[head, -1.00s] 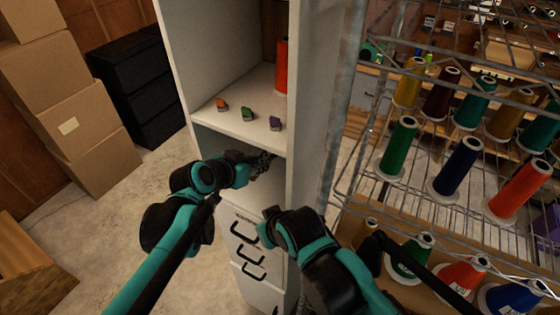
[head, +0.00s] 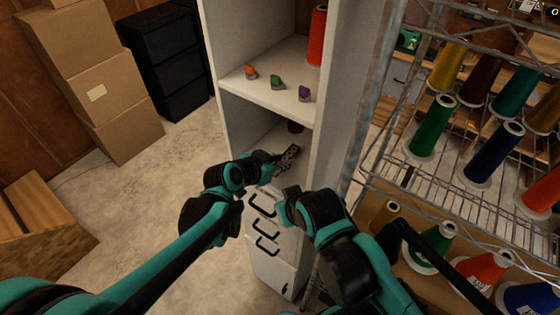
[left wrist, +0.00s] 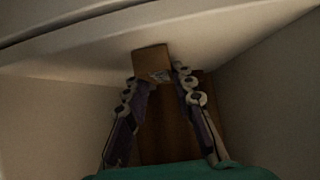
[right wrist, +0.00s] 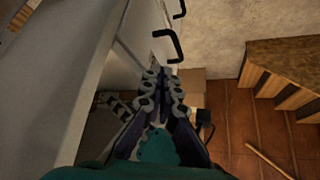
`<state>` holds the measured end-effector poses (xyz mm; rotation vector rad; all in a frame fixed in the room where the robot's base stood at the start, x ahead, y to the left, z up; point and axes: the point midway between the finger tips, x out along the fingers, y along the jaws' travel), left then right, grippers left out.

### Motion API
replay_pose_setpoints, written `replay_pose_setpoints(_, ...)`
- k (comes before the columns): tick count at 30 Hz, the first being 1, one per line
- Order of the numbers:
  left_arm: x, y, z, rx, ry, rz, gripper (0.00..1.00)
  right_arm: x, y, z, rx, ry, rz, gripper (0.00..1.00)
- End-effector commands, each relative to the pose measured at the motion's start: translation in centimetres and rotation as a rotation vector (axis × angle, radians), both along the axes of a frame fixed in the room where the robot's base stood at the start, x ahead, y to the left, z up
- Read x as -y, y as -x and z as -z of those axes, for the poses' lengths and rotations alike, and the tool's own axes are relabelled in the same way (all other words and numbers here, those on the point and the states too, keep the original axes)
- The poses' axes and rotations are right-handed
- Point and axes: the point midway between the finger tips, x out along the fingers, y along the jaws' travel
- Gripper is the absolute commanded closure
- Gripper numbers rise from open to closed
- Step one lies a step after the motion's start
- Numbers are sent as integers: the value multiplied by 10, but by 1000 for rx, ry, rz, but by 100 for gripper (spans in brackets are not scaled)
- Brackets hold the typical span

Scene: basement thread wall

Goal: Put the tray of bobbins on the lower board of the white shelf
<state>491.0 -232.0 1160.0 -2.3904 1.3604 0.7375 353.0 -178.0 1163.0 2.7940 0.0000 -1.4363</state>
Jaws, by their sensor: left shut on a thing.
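The tray of bobbins cannot be made out as a tray in any view. Three small bobbins, orange (head: 250,72), green (head: 277,82) and purple (head: 304,93), stand on the upper board (head: 268,92) of the white shelf (head: 345,95). My left gripper (head: 289,157) reaches into the compartment below that board. In the left wrist view it is closed around a small brown block (left wrist: 152,60) at its fingertips; what this belongs to is unclear. My right gripper (head: 290,195) is in front of the shelf by the drawers; its fingertips (right wrist: 164,82) look closed together and empty.
A red spool (head: 317,38) stands on the upper board. Drawers with black handles (head: 264,204) are below the compartment. A wire rack (head: 440,185) with several large spools is close on the right. Cardboard boxes (head: 85,65) and black drawers (head: 165,50) stand left; floor between is clear.

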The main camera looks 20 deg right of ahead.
Motion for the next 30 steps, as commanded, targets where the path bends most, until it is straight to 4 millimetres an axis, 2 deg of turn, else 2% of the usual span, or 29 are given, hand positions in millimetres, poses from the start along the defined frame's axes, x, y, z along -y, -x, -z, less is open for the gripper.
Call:
replay_pose_setpoints(2, 0, 0, 4, 0, 0, 0, 96, 0, 0, 4, 0, 0, 0, 100)
replay_pose_setpoints(3, 0, 0, 3, 0, 0, 0, 65, 0, 0, 3, 0, 0, 0, 100)
replay_pose_setpoints(4, 0, 0, 3, 0, 0, 0, 57, 0, 0, 2, 0, 0, 0, 100)
replay_pose_setpoints(5, 0, 0, 2, 0, 0, 0, 54, 0, 0, 2, 0, 0, 0, 100)
replay_pose_setpoints(17, -2, 1, -4, 0, 0, -1, 54, 0, 0, -3, 0, 0, 0, 100)
replay_pose_setpoints(30, -65, 38, -53, 0, 0, -3, 54, 0, 0, -18, 0, 0, 0, 100)
